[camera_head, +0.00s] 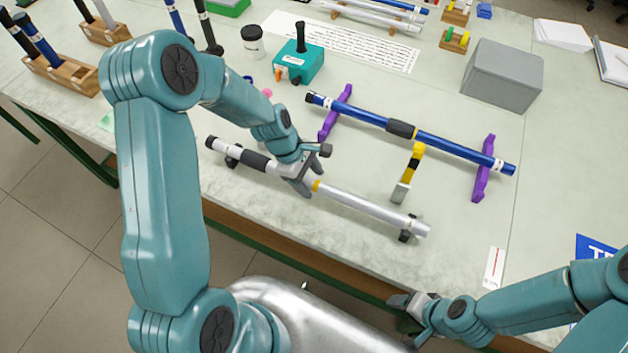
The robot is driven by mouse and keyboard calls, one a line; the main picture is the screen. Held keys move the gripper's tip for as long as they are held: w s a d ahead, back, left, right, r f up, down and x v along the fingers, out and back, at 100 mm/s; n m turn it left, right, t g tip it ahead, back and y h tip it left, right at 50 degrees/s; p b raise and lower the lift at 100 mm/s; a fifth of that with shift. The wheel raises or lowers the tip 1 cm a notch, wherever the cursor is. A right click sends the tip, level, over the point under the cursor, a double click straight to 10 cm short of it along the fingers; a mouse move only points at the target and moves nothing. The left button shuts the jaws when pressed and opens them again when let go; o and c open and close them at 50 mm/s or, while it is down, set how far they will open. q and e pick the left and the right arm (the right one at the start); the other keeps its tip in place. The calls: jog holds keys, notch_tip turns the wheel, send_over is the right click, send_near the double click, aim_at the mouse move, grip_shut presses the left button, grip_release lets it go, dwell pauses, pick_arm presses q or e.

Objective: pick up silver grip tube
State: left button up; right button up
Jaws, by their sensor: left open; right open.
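The silver grip tube (365,205) lies slanted across the front of the table, with a black grip (257,160) towards its left end and a yellow band near its middle. Small black supports (408,236) hold it near both ends. My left gripper (312,172) is open over the tube, just right of the black grip, and hides part of it. I cannot tell whether its fingers touch the tube. My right gripper (405,304) is open and empty at the table's front edge, below the tube's right end.
A blue tube (455,145) rests on purple stands (484,170) behind the silver one. A grey box (503,75) and a teal box (300,62) stand further back.

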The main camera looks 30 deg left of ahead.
pick_arm(q)
jog(key=shift+d+f, duration=0.15)
jog(key=shift+f, duration=0.35)
jog(key=shift+s, duration=0.1)
jog(key=c, duration=1)
jog(key=shift+c, duration=0.7)
jog(key=shift+r, duration=0.1)
